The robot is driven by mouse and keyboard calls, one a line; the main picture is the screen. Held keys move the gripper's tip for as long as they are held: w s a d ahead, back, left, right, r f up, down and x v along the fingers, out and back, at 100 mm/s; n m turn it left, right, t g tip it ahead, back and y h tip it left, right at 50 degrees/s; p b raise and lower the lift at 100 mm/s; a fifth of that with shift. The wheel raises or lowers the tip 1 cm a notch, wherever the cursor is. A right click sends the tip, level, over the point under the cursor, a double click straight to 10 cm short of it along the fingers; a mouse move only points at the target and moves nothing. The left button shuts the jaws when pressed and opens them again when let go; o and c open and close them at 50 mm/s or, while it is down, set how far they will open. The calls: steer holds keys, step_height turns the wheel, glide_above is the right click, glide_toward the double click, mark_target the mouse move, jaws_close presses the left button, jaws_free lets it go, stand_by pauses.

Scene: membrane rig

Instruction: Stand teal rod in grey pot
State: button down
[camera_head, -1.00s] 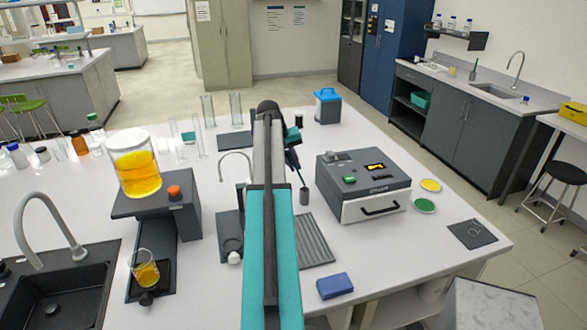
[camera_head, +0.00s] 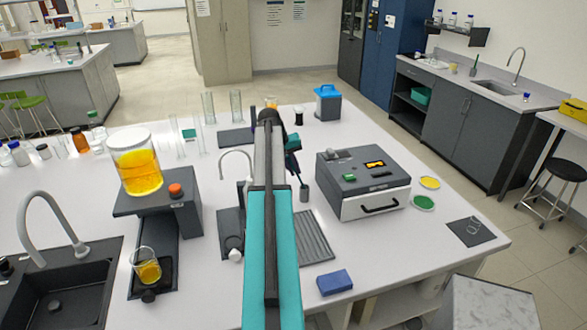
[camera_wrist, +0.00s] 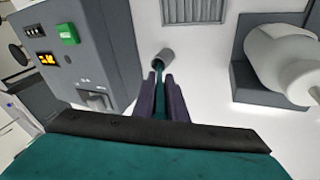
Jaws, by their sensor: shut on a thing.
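The teal rod (camera_wrist: 159,88) is held between the two dark fingers of my gripper (camera_wrist: 162,84), which is shut on it. In the wrist view the rod points at the mouth of the small grey pot (camera_wrist: 167,55), and its far end meets the opening. I cannot tell how deep the end sits. In the head view the rod (camera_head: 298,173) runs down, slightly tilted, to the top of the pot (camera_head: 304,195), which stands on the white bench. My gripper (camera_head: 294,160) is just above the pot there, partly hidden by my arm.
A grey device (camera_head: 362,180) with a drawer stands close right of the pot. A ribbed grey plate (camera_head: 315,240) lies in front. A blue-lidded container (camera_head: 328,103) stands behind, and a blue block (camera_head: 334,282) lies near the front edge.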

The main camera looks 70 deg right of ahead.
steer(key=shift+f, duration=0.3)
steer(key=c, duration=1.8)
jaws_free()
steer(key=shift+r, duration=0.1)
steer(key=shift+r+p, duration=0.35)
steer(key=shift+r, duration=0.4)
steer(key=shift+w+a+r+b, duration=0.1)
steer(key=shift+b, duration=0.35)
steer(key=b+v, duration=0.4)
steer(key=v, duration=0.7)
steer(key=shift+b, duration=0.35)
steer(key=shift+w+r, duration=0.1)
steer(key=shift+r, duration=0.05)
